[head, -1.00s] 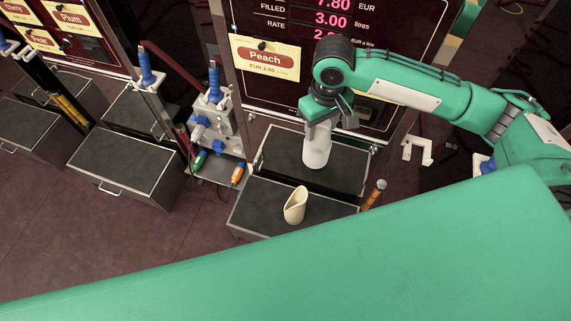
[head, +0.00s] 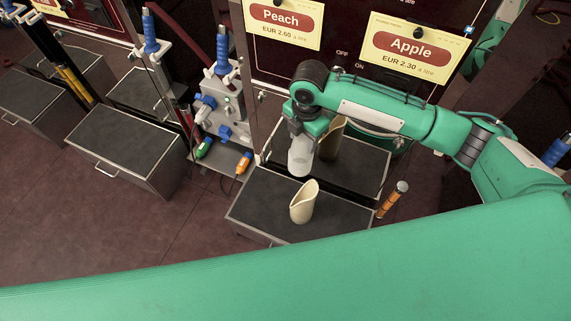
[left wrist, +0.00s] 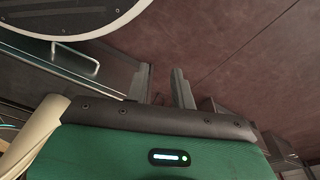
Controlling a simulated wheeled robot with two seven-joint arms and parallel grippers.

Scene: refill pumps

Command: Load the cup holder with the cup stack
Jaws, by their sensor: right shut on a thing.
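My right gripper (head: 303,132) is shut on a translucent whitish cup stack (head: 301,160), which hangs below it, roughly upright. The stack is in front of the pump, at the left of the upper dark platform, above and behind a cream jug. I cannot make out the cup holder for certain in either view. My left gripper (left wrist: 163,75) shows in the left wrist view, its two fingers apart with nothing between them; it is outside the head view.
The cream jug (head: 304,203) stands on the lower dark step (head: 260,208). A second jug (head: 336,138) stands on the upper platform (head: 366,172), partly behind my arm. An orange-handled tool (head: 393,198) is at the right.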

